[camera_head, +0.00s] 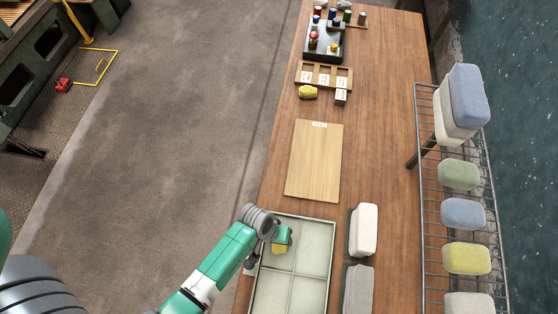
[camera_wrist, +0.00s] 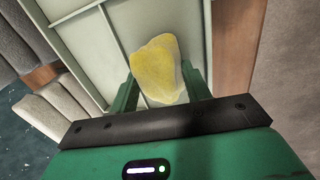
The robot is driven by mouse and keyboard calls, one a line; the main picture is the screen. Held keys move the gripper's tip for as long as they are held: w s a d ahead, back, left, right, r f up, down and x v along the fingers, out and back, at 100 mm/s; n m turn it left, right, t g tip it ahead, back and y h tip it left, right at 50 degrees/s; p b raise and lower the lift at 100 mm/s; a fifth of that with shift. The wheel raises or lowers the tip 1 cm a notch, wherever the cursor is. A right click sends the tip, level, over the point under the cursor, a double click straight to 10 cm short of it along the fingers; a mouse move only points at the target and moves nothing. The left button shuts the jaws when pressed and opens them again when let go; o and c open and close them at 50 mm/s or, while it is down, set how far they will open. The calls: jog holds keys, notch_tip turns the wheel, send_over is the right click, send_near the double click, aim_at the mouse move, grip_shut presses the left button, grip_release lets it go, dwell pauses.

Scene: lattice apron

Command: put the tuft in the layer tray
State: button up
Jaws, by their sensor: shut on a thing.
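My gripper (camera_head: 281,241) is shut on a yellow tuft, a rounded lump (camera_head: 279,249). In the wrist view the tuft (camera_wrist: 157,70) sits between the two green fingers (camera_wrist: 160,92). The layer tray (camera_head: 328,262) is a shallow pale grey-green tray with thin dividers, at the front of the wooden table. The tuft is over its far left part, and the tray (camera_wrist: 85,50) fills the background behind it in the wrist view. How far the tuft is above the tray floor is hard to tell. My arm hides part of the tray's left edge.
Two pale blocks, white (camera_head: 363,231) and grey (camera_head: 357,290), lie right of the tray. Another yellow lump (camera_head: 308,92) sits near a labelled wooden box (camera_head: 324,76). A wire rack (camera_head: 432,225) with several cushion-like blocks runs along the right.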

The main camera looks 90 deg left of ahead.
jog(key=o, duration=0.9)
jog(key=shift+o, duration=0.2)
jog(key=v, duration=1.2)
jog(key=shift+p, duration=0.45)
